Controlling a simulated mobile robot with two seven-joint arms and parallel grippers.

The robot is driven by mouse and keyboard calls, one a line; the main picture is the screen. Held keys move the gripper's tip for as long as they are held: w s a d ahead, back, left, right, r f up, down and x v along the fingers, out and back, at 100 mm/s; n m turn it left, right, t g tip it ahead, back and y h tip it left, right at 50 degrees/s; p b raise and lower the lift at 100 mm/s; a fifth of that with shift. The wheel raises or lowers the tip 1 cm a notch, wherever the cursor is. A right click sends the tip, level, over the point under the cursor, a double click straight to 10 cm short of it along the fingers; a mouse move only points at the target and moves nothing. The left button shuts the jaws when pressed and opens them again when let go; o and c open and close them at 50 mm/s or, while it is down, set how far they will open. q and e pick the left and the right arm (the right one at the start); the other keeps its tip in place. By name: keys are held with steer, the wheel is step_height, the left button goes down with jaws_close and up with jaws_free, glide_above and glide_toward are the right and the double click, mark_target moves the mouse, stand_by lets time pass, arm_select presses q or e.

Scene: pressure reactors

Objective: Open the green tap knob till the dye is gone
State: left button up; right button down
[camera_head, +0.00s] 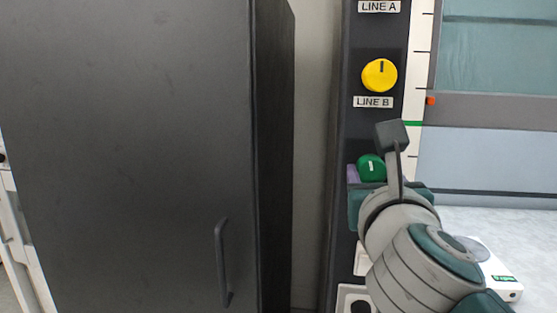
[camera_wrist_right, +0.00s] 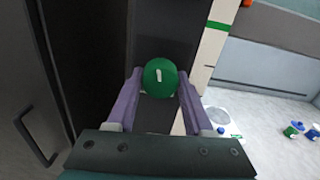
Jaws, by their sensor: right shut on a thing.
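The green tap knob (camera_head: 371,166) sits on the dark upright panel (camera_head: 348,120), below the label LINE B. Its white mark points about straight up. My right gripper (camera_head: 372,174) is at the knob. In the right wrist view its two purple fingers flank the green knob (camera_wrist_right: 159,77), one on each side, and are shut on it. My right wrist hides the panel around and below the knob. I cannot make out any dye. My left gripper is not in view.
A yellow knob (camera_head: 379,75) is above the green one, its dark mark upright. A pale strip (camera_head: 415,95) with tick marks and a green line runs beside the panel. A black cabinet (camera_head: 130,150) fills the left. A white device (camera_head: 500,275) stands on the bench at right.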

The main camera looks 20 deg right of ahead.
steer(key=n+p, duration=0.4)
steer(key=n, duration=0.2)
steer(key=shift+r, duration=0.1)
steer(key=n+p, duration=0.2)
steer(key=n, duration=0.1)
steer(key=shift+d+n, duration=0.1)
steer(key=shift+n, duration=0.3)
steer(key=shift+n+p, duration=0.6)
steer(key=shift+n, duration=0.8)
steer(key=shift+c, duration=1.5)
jaws_free()
steer(key=shift+s, duration=0.1)
